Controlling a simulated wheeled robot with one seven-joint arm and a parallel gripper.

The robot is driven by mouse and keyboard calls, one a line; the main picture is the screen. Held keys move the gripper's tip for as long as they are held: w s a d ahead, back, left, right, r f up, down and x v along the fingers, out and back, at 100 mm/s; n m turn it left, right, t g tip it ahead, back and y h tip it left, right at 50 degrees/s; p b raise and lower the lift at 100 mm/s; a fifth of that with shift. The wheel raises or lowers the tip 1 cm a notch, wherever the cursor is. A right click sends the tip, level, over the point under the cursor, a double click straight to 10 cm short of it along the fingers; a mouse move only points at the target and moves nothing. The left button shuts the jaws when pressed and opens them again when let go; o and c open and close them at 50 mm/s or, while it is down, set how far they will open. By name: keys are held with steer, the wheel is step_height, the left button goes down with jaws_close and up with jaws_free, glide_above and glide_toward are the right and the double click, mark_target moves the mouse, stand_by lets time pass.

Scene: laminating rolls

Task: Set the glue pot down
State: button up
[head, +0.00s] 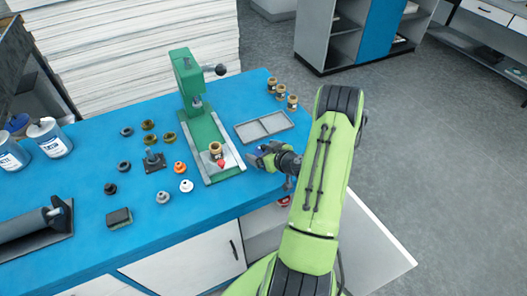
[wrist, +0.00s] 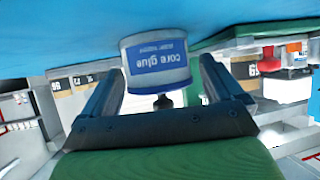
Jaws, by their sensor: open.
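The glue pot (wrist: 157,62) is white with a blue "core glue" label. In the wrist view it is between the two fingers of my gripper (wrist: 160,88), with its base end against the blue worktop (wrist: 60,25). The wrist picture looks upside down, with the worktop at the top. A dark knob shows at the pot's other end. My gripper is open around the pot. In the head view my gripper (head: 260,156) is at the right part of the worktop, beside the green press, and I cannot clearly make out the pot there.
A green press (head: 200,125) stands left of my gripper, with a small brass-coloured part on its plate. A grey tray (head: 264,126) and several small jars (head: 280,94) lie behind. Two white-and-blue pots (head: 48,137) stand far left. Several small rings and a roller (head: 30,230) are also on the worktop.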

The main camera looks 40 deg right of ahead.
steer(key=shift+r+p, duration=0.3)
steer(key=shift+p, duration=0.1)
steer(key=v, duration=1)
steer(key=shift+s, duration=0.2)
steer(key=w+a+r+n+g+y+p, duration=0.1)
steer(key=a+r+n+g+y, duration=0.2)
steer(key=a, duration=0.5)
steer(key=w+a+r+n+g+y+p, duration=0.1)
steer(key=a+r+n+g+y+p, duration=0.15)
steer(key=a+r, duration=0.4)
steer(key=s+a+r+m+g+h, duration=0.1)
steer(key=s+a+r+m+h, duration=0.3)
steer(key=s+a+r, duration=0.6)
steer(key=s+r+b, duration=0.1)
steer(key=s+r, duration=0.1)
steer(key=s, duration=0.1)
steer(key=shift+a+r, duration=0.4)
